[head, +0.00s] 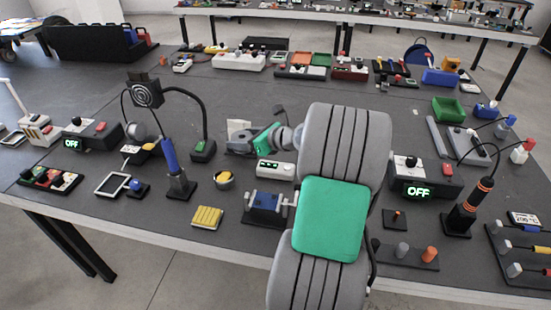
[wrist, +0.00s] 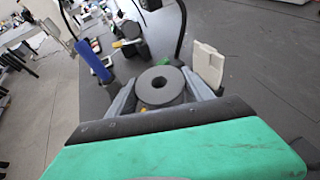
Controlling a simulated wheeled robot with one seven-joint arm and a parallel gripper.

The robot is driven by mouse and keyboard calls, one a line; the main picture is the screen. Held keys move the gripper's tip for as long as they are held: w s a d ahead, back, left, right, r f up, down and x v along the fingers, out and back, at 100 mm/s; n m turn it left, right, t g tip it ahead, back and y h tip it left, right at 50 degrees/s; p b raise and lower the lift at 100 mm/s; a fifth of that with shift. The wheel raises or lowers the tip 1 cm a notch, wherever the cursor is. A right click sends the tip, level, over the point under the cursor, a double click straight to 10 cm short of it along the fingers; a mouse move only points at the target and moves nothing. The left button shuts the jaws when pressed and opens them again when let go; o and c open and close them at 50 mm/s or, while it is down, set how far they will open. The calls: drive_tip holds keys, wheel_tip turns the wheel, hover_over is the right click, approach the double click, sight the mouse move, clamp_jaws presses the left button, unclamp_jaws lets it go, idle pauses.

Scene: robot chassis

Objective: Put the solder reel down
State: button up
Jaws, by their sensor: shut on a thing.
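The solder reel (wrist: 161,86) is a grey round spool with a dark centre hole, seen from above in the wrist view. My gripper (wrist: 162,88) is shut on it, with one grey finger on each side. In the head view my gripper (head: 236,145) is low over the middle of the bench, its green part to the right of the fingers. The fingers largely hide the reel there. I cannot tell whether the reel's underside touches the bench top (head: 330,90).
A whitish upright piece (wrist: 208,65) stands close by the right finger. A black stand with a green button (head: 203,150) and a blue soldering iron (head: 172,158) stand to the left. A white box with a green display (head: 275,170) lies in front of my gripper.

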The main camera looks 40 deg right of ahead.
drive_tip(key=w+d+f, duration=0.1)
drive_tip(key=d+f, duration=0.2)
drive_tip(key=d, duration=0.2)
drive_tip(key=w+d+f, duration=0.2)
drive_tip(key=d+f, duration=0.2)
drive_tip(key=d, duration=0.2)
drive_tip(key=w+d+f, duration=0.1)
drive_tip(key=d+f, duration=0.2)
drive_tip(key=d, duration=0.2)
drive_tip(key=shift+w+d+f+b, duration=0.15)
drive_tip(key=shift+w+d+b, duration=0.05)
drive_tip(key=shift+w+b, duration=0.15)
drive_tip(key=shift+d+f, duration=0.2)
drive_tip(key=shift+f, duration=0.05)
drive_tip(key=shift+w+d+f, duration=0.1)
drive_tip(key=shift+f, duration=0.9)
drive_tip(key=shift+w+d+f, duration=0.1)
drive_tip(key=shift+f, duration=0.85)
drive_tip(key=o, duration=1.4)
